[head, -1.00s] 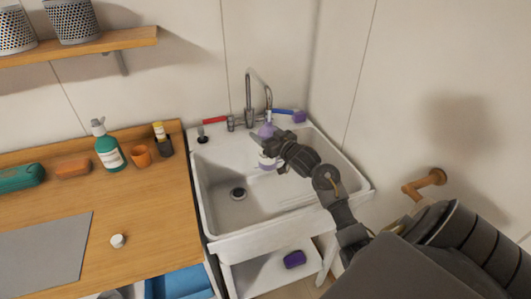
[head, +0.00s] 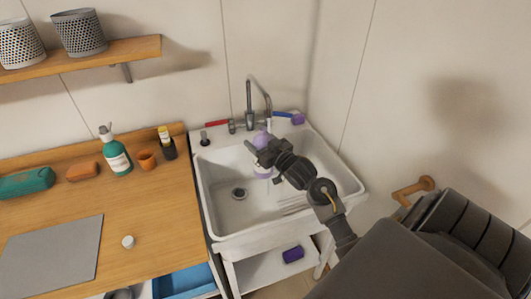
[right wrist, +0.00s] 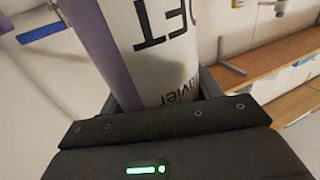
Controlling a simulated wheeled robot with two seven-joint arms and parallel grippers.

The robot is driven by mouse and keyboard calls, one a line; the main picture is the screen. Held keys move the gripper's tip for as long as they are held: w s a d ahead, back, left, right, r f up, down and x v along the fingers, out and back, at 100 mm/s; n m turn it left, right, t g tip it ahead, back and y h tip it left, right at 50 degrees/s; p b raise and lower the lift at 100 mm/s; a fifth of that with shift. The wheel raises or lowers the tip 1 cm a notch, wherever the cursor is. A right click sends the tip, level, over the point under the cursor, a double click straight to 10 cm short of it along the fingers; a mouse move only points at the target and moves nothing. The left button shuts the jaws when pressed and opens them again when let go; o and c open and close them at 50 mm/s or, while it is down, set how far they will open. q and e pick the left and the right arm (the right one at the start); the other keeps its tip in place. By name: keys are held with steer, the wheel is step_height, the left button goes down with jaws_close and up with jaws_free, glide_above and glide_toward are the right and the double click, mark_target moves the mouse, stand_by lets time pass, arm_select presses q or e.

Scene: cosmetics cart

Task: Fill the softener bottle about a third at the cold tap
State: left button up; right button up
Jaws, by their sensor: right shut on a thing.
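The softener bottle (head: 262,140), purple and white, is over the sink basin, just below and slightly left of the tap spout (head: 268,112). My right gripper (head: 266,153) is shut around it; the right wrist view shows its white label with dark letters and a purple side (right wrist: 160,45) between the fingers. The bottle's mouth is too small to make out. A short pale streak lies under the spout; I cannot tell if it is water. The cold tap's blue lever (head: 283,115) points right, and the red lever (head: 217,123) points left. My left gripper is out of view.
The white sink (head: 215,200) has a drain in its basin. A purple block (head: 298,119) sits at its back right corner.

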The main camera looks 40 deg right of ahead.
mark_target(258, 138)
steer(key=shift+s+a+r+p, duration=0.3)
steer(key=shift+a+r+p, duration=0.1)
steer(key=shift+r+p, duration=0.25)
steer(key=shift+s+a+r+p, duration=0.25)
steer(key=shift+a+r+p, duration=0.1)
steer(key=shift+r+p, duration=0.3)
steer(key=shift+s+a+r, duration=0.1)
steer(key=shift+a+r, duration=0.05)
